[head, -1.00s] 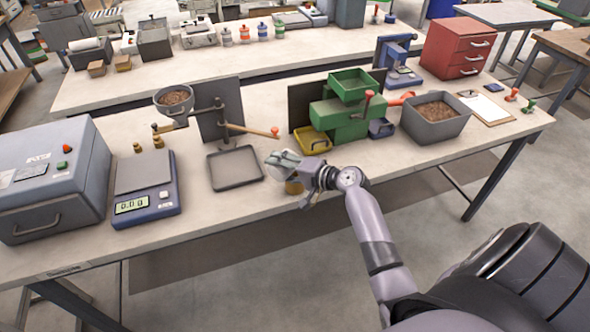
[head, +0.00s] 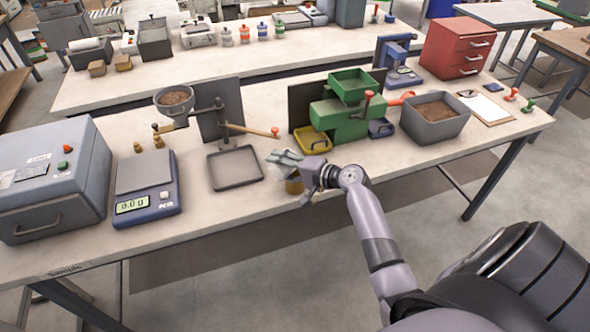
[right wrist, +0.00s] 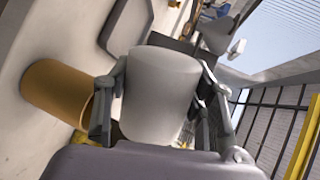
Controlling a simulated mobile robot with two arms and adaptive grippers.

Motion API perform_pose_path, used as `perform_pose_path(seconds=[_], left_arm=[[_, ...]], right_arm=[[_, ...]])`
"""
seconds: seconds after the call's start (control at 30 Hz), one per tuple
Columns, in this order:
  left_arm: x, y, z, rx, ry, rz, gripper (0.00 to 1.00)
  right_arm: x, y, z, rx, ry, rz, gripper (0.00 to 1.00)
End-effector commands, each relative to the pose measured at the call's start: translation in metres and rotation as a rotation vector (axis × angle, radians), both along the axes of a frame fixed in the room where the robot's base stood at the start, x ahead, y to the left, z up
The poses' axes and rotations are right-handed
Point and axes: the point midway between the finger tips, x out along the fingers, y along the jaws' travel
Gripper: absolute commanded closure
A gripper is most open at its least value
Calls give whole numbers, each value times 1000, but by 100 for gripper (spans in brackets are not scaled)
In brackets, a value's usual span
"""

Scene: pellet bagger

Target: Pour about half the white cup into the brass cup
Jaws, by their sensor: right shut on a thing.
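My right gripper (head: 289,165) is shut on the white cup (head: 279,179), just above the front part of the bench. In the right wrist view the white cup (right wrist: 160,95) sits between the two fingers and looks tilted relative to the brass cup. The brass cup (head: 294,187) stands on the bench below the gripper, partly hidden by it. In the right wrist view the brass cup (right wrist: 55,95) is to the left of the white cup, partly behind a finger. The contents of both cups are hidden. My left gripper is out of view.
A grey square tray (head: 235,184) under a stand with a bowl is to the left. A digital scale (head: 147,205) is farther left. A green machine (head: 345,122) with a yellow tray (head: 311,148) stands behind the gripper. A grey bin (head: 435,128) of brown pellets is to the right.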

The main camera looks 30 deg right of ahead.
Motion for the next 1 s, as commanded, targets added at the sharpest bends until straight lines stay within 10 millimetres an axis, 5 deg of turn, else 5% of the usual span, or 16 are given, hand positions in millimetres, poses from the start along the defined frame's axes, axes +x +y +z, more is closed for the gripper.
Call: perform_pose_path(seconds=[1.0], left_arm=[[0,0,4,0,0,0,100]], right_arm=[[1,-3,4,66,17,0,80]])
